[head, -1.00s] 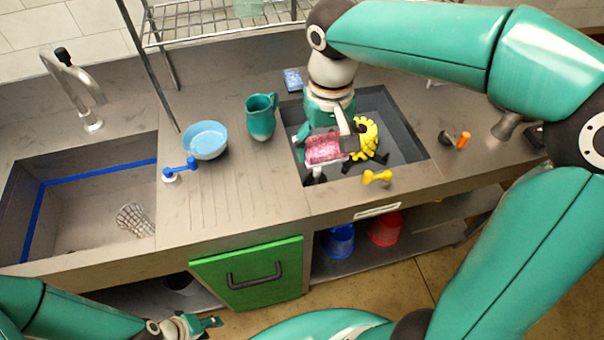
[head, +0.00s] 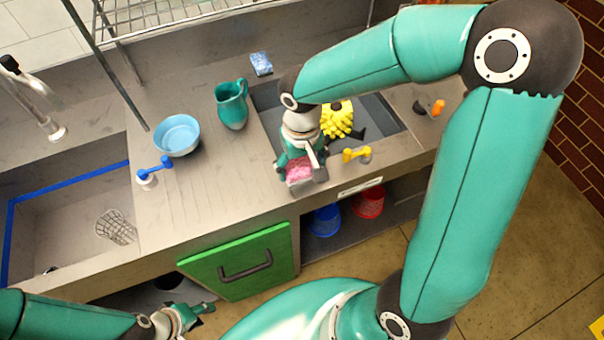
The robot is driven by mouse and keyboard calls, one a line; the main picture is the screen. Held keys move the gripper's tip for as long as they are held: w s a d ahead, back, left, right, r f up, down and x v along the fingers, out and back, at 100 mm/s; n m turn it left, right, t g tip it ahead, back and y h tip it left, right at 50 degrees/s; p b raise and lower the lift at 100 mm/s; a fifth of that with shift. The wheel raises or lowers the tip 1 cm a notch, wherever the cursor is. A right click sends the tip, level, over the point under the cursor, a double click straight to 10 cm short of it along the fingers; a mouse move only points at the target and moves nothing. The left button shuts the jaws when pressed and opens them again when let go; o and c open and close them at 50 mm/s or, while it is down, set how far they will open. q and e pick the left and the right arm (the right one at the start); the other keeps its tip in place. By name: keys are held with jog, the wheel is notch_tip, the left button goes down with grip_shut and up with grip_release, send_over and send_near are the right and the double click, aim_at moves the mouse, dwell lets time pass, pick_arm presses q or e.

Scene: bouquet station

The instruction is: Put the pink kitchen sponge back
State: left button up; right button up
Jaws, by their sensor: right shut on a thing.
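The pink kitchen sponge (head: 299,171) is held in my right gripper (head: 302,176), which is shut on it and points down at the front edge of the dark sink (head: 393,124). The gripper hides part of the sponge, and I cannot tell whether the sponge touches the counter. My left gripper (head: 204,309) is low at the bottom left, in front of the cabinet and away from the sponge. Its fingers are too small to tell whether they are open.
A blue sponge (head: 261,64) lies behind the dark sink, with a teal pitcher (head: 231,105) and blue bowl (head: 177,135) to the left. A yellow bumpy thing (head: 337,117) is in the sink. A yellow handle (head: 356,154) stands right of my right gripper.

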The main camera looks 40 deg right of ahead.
aim_at(302, 184)
jog(key=shift+f, duration=2.3)
jog(key=shift+f, duration=0.1)
jog(key=o, duration=1)
jog(key=shift+c, duration=0.2)
notch_tip(302, 184, up, 12)
jog(key=shift+r, duration=0.15)
